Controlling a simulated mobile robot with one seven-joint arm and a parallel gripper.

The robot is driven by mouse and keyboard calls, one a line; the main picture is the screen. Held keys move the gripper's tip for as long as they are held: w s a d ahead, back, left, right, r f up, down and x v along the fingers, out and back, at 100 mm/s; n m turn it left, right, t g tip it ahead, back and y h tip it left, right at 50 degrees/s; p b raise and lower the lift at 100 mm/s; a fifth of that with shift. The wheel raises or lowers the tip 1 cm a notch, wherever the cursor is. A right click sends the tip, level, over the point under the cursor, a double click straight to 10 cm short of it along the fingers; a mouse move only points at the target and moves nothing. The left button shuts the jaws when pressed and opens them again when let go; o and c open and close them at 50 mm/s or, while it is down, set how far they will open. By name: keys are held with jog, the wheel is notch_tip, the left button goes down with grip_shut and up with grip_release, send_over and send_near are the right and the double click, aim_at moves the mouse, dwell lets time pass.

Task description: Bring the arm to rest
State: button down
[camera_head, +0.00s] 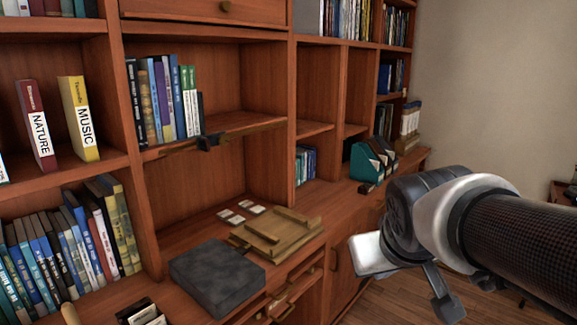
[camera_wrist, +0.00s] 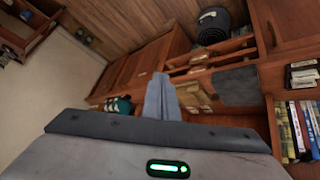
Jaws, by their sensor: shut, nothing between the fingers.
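My gripper (camera_wrist: 161,84) shows in the wrist view with its two grey fingers together and nothing between them. It is in the air, out in front of the bookcase. In the head view my arm comes in from the right edge and is bent in front of the lower cabinets. The fingers cannot be made out clearly there. The arm appears clear of the shelves and of the things on the counter.
A bookcase (camera_head: 270,170) fills the left and middle. On its counter are a dark grey block (camera_head: 217,277), a wooden tray (camera_head: 262,247) and teal file holders (camera_head: 366,162). Drawers below the counter stand partly open (camera_head: 295,290). Wooden floor is free at the lower right.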

jog(key=s+a+m+g+y+p, duration=0.1)
jog(key=s+a+g, duration=0.1)
jog(key=s, duration=0.9)
notch_tip(320, 180, up, 14)
jog(key=p, duration=1.5)
jog(key=shift+w, duration=0.25)
